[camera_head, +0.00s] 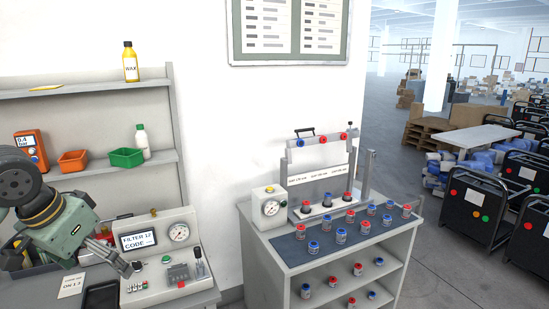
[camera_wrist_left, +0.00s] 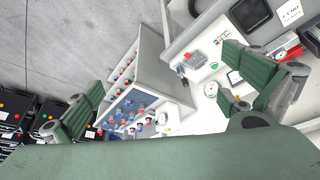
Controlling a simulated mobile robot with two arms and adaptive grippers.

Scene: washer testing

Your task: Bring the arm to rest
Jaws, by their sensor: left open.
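My left arm (camera_head: 60,222) comes in from the left in the head view, over the left bench. Its green gripper (camera_head: 76,262) hangs in front of the test panel (camera_head: 160,260), which has a small screen, a gauge and knobs. In the left wrist view the two fingers of my left gripper (camera_wrist_left: 168,100) stand wide apart with nothing between them. The bench and the filter stand lie below and beyond them. Whether the gripper touches the panel, I cannot tell. My right gripper is not in view.
A grey stand (camera_head: 262,250) on the right carries several red- and blue-capped filters and a gauge box (camera_head: 270,207). A shelf (camera_head: 100,87) above the bench holds a wax bottle (camera_head: 130,62), a green bin (camera_head: 126,157) and an orange bin (camera_head: 73,161). Open floor (camera_head: 435,265) lies right of the stand.

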